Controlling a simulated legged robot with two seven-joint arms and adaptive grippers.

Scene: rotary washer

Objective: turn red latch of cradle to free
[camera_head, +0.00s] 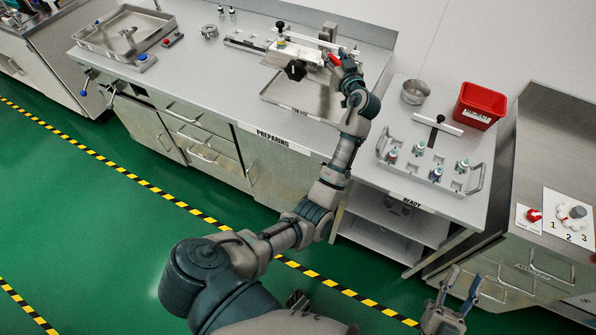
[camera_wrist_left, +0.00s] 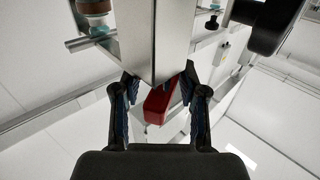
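The red latch (camera_head: 334,60) is on the right end of the metal cradle (camera_head: 300,53), on the PREPARING bench. My left gripper (camera_head: 344,57) is right at the latch, its fingers small and partly hidden in the head view. In the left wrist view, the red latch (camera_wrist_left: 160,104) lies between the spread fingers of my left gripper (camera_wrist_left: 160,86). The fingers look apart, with gaps beside the latch; light contact with one side cannot be ruled out. A metal cradle part (camera_wrist_left: 157,40) covers the latch's far end. My right gripper (camera_head: 456,290) is open and empty, low over the floor.
A shallow tray (camera_head: 318,118) lies below the cradle. On the READY bench stand a vial rack (camera_head: 400,165), a red bin (camera_head: 480,104) and a metal bowl (camera_head: 416,91). A black knob (camera_head: 295,70) sticks out from the cradle's front.

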